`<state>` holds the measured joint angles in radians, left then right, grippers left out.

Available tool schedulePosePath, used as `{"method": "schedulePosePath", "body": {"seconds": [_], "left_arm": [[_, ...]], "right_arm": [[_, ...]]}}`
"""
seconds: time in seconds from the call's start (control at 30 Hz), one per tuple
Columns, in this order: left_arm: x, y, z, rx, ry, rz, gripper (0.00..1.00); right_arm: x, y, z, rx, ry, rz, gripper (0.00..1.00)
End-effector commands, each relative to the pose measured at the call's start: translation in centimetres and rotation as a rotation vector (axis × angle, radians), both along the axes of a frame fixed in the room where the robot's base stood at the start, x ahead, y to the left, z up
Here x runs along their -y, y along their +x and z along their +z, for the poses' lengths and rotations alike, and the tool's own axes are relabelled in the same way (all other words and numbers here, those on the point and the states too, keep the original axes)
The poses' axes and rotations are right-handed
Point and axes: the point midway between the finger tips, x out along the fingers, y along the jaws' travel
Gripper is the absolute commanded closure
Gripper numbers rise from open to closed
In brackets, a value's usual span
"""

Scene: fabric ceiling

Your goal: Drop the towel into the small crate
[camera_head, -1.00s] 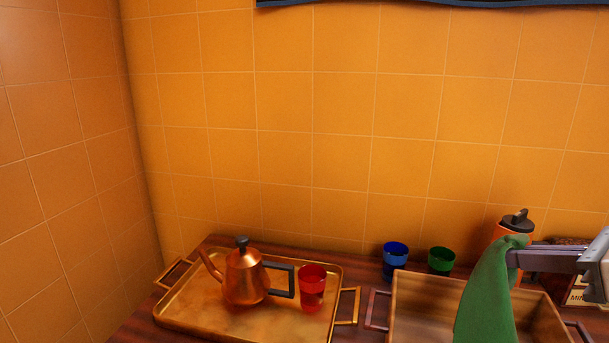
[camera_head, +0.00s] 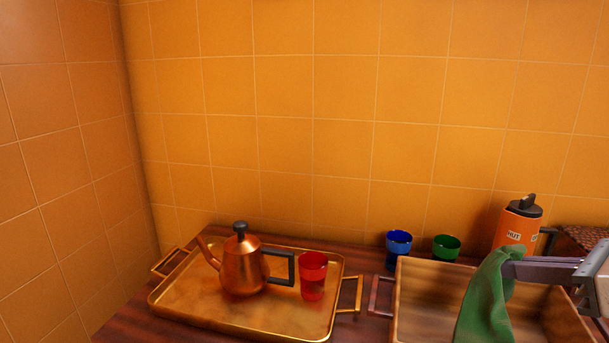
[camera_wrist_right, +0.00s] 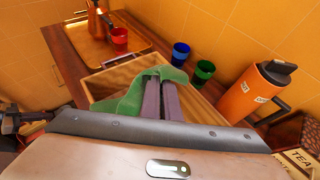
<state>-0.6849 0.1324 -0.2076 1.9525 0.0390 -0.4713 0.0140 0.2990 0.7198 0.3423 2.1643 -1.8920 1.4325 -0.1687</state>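The green towel (camera_head: 487,303) hangs from my right gripper (camera_head: 512,262), whose fingers are shut on its upper end. The wooden crate (camera_head: 428,272) stands on the counter at the lower right, and the towel hangs over its opening. In the right wrist view, the towel (camera_wrist_right: 128,104) drapes around the fingertips (camera_wrist_right: 160,84) above the crate (camera_wrist_right: 98,88). The towel's lower end is cut off by the head view's bottom edge, so I cannot tell whether it touches the crate floor.
A brass tray (camera_head: 185,305) left of the crate holds a copper kettle (camera_head: 242,266) and a red cup (camera_head: 313,276). A blue cup (camera_head: 398,249) and a green cup (camera_head: 446,247) stand behind the crate. An orange bottle (camera_head: 516,226) stands at the back right. A tiled wall closes the back.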

Motion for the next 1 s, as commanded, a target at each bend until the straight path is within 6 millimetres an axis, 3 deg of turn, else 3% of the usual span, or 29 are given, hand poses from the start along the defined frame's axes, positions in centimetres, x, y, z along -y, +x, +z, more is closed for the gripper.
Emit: {"method": "schedulePosePath", "body": {"seconds": [0.03,0.2,0.4,0.53,0.77,0.9,1.0], "left_arm": [[-0.01,0.15,0.10,0.003,0.000,0.001,1.00],[-0.09,0.29,0.12,0.005,0.000,0.002,1.00],[-0.26,0.28,0.03,0.005,0.002,0.005,1.00],[-0.34,0.25,0.00,0.004,0.003,0.006,1.00],[-0.37,-0.01,-0.15,-0.001,0.003,0.007,1.00],[-0.38,-0.10,-0.19,-0.002,0.003,0.007,1.00],[-0.37,-0.11,-0.20,-0.003,0.004,0.007,1.00]], "right_arm": [[-0.01,-0.01,0.04,0.000,0.000,0.000,1.00],[-0.01,0.00,0.04,0.000,0.000,0.000,0.76],[-0.01,0.00,0.04,0.000,0.000,0.000,0.76],[-0.01,0.00,0.04,0.000,0.000,0.000,0.54],[-0.01,-0.01,0.04,0.000,0.000,0.000,0.51],[-0.01,-0.01,0.04,0.000,0.000,0.000,0.27],[-0.01,-0.01,0.04,0.000,0.000,0.000,0.25]]}}
